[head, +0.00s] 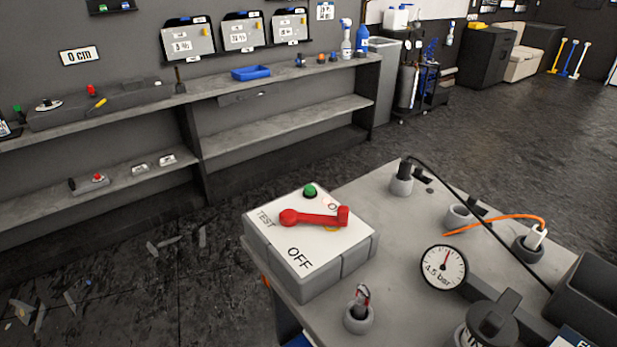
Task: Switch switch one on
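A grey switch box (310,240) with a white top stands at the left end of a grey table. A red lever (314,217) lies across its top, its handle end pointing right. A green button or lamp (310,190) is at the box's back edge. The box is marked "TEST" at the left and "OFF" at the front; a partly covered mark beginning with "O" is behind the lever. No "switch one" label is readable. Neither of my grippers shows in the head view.
The grey table (405,225) also holds a pressure gauge (443,267) reading near 4.5 bar, several round holders, an orange cable (500,222) and a black cable. A long shelf (280,78) runs along the back wall. The floor between is mostly free, with scraps at lower left.

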